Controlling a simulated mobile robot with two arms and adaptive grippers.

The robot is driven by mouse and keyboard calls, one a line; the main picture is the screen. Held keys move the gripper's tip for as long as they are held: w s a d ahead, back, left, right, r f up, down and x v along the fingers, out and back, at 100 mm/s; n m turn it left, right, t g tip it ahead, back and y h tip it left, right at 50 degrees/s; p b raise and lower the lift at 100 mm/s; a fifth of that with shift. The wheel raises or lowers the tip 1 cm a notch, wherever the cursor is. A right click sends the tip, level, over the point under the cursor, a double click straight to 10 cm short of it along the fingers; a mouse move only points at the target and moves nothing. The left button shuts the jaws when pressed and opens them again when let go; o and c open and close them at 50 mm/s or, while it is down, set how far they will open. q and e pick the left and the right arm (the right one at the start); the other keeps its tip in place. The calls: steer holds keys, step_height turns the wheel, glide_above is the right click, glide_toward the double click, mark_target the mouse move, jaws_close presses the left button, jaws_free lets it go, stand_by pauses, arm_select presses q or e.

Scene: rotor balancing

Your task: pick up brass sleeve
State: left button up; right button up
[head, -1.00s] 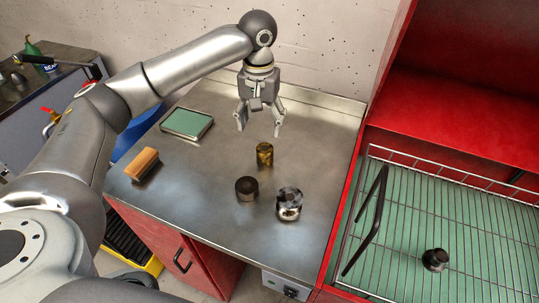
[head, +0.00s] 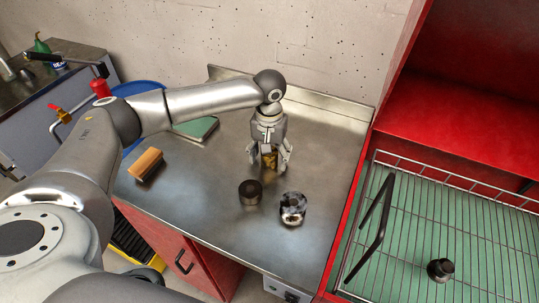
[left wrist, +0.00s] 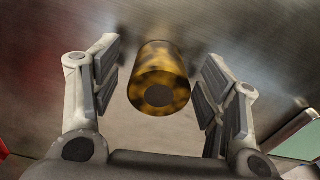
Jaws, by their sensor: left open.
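The brass sleeve (head: 270,160) is a mottled gold and dark brown cylinder standing on the steel bench top. In the left wrist view the brass sleeve (left wrist: 160,76) lies between the two finger pads, with a gap on both sides. My left gripper (head: 269,165) is open and points down over the sleeve, its fingers on either side. In the left wrist view my left gripper (left wrist: 160,85) partly frames the sleeve without touching it. The right gripper is not in view.
A dark cylinder (head: 250,192) and a shiny metal part (head: 293,208) stand in front of the sleeve. A wooden-backed brush (head: 146,164) and a green-topped box (head: 196,129) lie to the left. A wire basket (head: 470,191) with a black part (head: 440,270) is at right.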

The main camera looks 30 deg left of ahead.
arm_select(q)
steer(key=shift+f, duration=0.45)
steer(key=shift+c, duration=0.2)
steer(key=shift+w, duration=0.1)
steer(key=c, duration=1.4)
steer(key=shift+r, duration=0.1)
